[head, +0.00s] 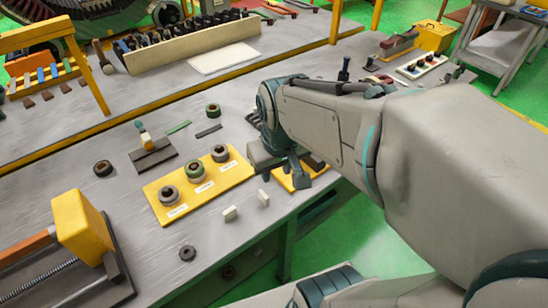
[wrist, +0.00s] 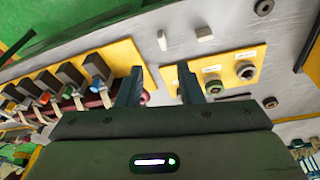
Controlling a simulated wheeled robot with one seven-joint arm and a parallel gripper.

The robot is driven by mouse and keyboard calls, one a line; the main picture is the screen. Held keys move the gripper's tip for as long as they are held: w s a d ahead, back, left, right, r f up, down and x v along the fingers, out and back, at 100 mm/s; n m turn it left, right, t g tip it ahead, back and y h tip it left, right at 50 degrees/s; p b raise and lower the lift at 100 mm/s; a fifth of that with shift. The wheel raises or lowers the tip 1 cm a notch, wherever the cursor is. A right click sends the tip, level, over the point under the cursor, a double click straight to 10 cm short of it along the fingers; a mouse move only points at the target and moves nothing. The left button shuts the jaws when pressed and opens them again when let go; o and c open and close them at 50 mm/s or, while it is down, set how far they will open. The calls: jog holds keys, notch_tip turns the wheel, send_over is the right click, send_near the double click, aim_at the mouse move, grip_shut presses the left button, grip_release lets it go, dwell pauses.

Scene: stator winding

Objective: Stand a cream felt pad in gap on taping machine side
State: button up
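Two small cream pads stand apart on the grey bench in front of the yellow boards: one cream pad (head: 230,213) and, to its right, another cream pad (head: 263,198). My gripper (head: 292,180) is over the bench, just beyond and right of the pads. In the wrist view its two fingers (wrist: 160,88) are spread with nothing held between them. I cannot tell which fixture is the taping machine, and no gap shows clearly.
A yellow board (head: 236,174) carries three dark rings with labels. A second yellow board (head: 286,184) lies partly under my gripper. A yellow block with a screw (head: 82,228) stands at the left. A loose dark ring (head: 187,253) lies near the front edge. Bare bench surrounds the pads.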

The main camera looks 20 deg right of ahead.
jog(key=shift+m+t, duration=0.5)
jog(key=shift+s+r, duration=0.3)
jog(key=shift+s, duration=0.4)
jog(key=shift+s+r, duration=0.35)
jog(key=shift+s, duration=0.3)
jog(key=shift+s+r, duration=0.3)
jog(key=shift+s, duration=0.4)
